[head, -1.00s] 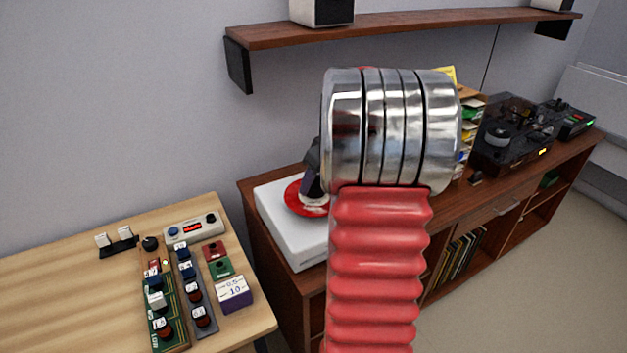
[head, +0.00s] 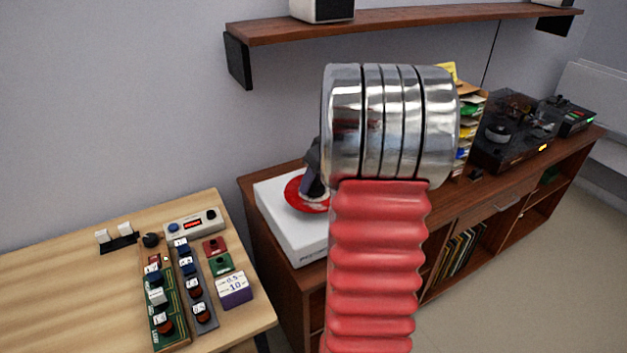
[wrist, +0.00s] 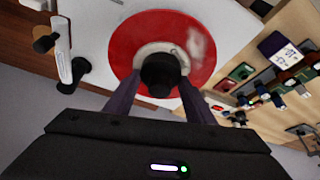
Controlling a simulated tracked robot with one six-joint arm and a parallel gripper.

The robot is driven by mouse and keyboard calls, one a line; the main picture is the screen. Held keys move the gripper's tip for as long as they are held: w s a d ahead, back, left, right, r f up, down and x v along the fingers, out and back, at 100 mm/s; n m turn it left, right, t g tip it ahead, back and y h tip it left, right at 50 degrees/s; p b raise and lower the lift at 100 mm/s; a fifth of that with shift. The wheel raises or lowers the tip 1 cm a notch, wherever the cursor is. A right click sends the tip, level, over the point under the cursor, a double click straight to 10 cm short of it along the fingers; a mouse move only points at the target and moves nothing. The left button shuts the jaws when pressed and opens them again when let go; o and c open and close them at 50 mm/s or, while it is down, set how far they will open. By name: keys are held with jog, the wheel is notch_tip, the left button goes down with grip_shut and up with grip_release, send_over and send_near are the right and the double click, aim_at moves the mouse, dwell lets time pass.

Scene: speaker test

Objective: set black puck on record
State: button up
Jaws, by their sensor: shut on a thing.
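The record (head: 296,194) is red and lies flat on a white turntable (head: 290,234) in the head view, partly hidden by my arm. The record fills the upper middle of the wrist view (wrist: 123,50), with a pale label at its centre. My gripper (wrist: 158,83) is shut on the black puck (wrist: 160,72), which is held between the two fingertips over the label. I cannot tell whether the puck touches the record. In the head view the dark fingers show over the record, and the puck is hidden.
The tonearm (wrist: 62,50) stands beside the record in the wrist view. A light wood table (head: 60,285) with control boxes is at the left. A shelf (head: 420,24) hangs above.

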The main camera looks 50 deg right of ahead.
jog(key=o, duration=1.3)
jog(key=o, duration=0.4)
jog(key=shift+r, duration=0.1)
jog(key=shift+r, duration=2.45)
